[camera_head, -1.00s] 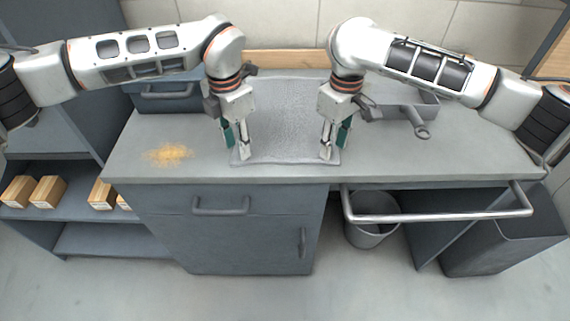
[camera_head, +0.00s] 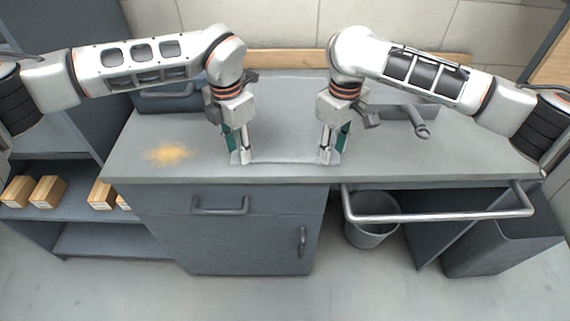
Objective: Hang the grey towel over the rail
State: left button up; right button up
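The grey towel (camera_head: 284,128) lies flat on the counter, its front edge just back from the counter's front edge. My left gripper (camera_head: 240,160) points down at the towel's front left corner, and my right gripper (camera_head: 328,160) points down at its front right corner. The fingertips are down at the towel and cover both corners. I cannot tell whether the fingers are shut on the cloth. The metal rail (camera_head: 436,217) sticks out below the counter's front edge on the right, bare.
Yellowish crumbs (camera_head: 168,153) lie on the counter (camera_head: 190,172) to the left. A round bin (camera_head: 370,232) stands under the rail, and a larger dark bin (camera_head: 500,245) is to the right. Drawer handles (camera_head: 220,211) project in front.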

pick_arm(q)
jog(key=shift+f, duration=0.25)
grip_shut()
pick_arm(e)
jog(key=shift+d+f, duration=0.1)
jog(key=shift+f, duration=0.15)
grip_shut()
pick_arm(q)
jog(key=shift+a, duration=0.1)
jog(key=shift+r, duration=0.1)
pick_arm(e)
jog(key=shift+r, duration=0.1)
